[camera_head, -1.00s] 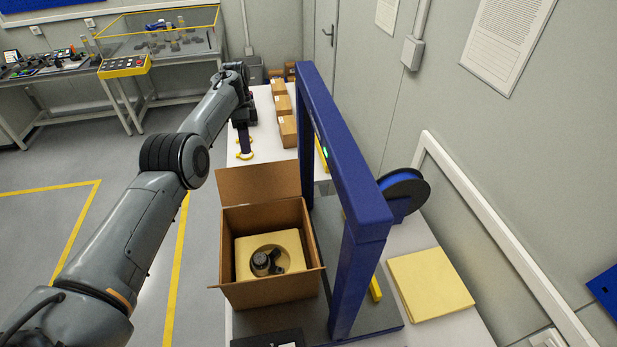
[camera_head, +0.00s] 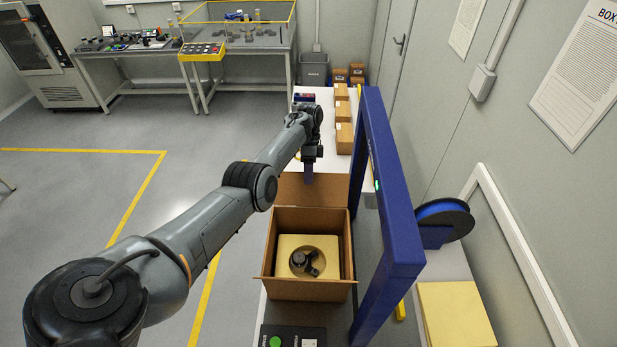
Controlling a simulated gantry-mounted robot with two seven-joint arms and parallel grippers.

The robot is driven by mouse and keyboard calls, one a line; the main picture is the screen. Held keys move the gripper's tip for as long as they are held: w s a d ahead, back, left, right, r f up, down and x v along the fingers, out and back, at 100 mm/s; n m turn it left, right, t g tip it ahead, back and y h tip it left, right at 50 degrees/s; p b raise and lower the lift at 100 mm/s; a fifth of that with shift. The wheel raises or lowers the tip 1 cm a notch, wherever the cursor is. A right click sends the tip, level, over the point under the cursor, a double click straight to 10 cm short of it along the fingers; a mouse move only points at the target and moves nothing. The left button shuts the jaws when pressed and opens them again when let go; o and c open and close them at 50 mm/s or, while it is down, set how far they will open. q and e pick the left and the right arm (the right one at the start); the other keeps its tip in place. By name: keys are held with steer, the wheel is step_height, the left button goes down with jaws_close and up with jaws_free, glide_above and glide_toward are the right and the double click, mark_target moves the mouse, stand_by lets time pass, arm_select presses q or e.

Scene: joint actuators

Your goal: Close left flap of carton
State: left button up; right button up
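The open brown carton (camera_head: 310,290) stands on the white workbench under the blue frame. Its far flap (camera_head: 330,188) is raised at the back. Thin cardboard edges jut out at the near left and near right corners; the left flap is hard to make out. Inside lies a yellow foam insert (camera_head: 285,247) with a dark joint actuator (camera_head: 302,262) in its round recess. My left gripper (camera_head: 309,178) points down at the carton's far flap, overlapping it in view; contact cannot be told. Its fingers are too small to read. My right gripper is not in view.
The blue frame (camera_head: 392,200) rises close along the carton's right side. Several small boxes (camera_head: 344,138) line the bench behind. A panel with a green button (camera_head: 290,337) sits in front. Yellow sheets (camera_head: 455,315) lie at right. Floor to the left is open.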

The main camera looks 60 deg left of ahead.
mark_target(311, 190)
arm_select(q)
steer(key=shift+p+x, duration=0.3)
steer(key=shift+x, duration=1.35)
jaws_close()
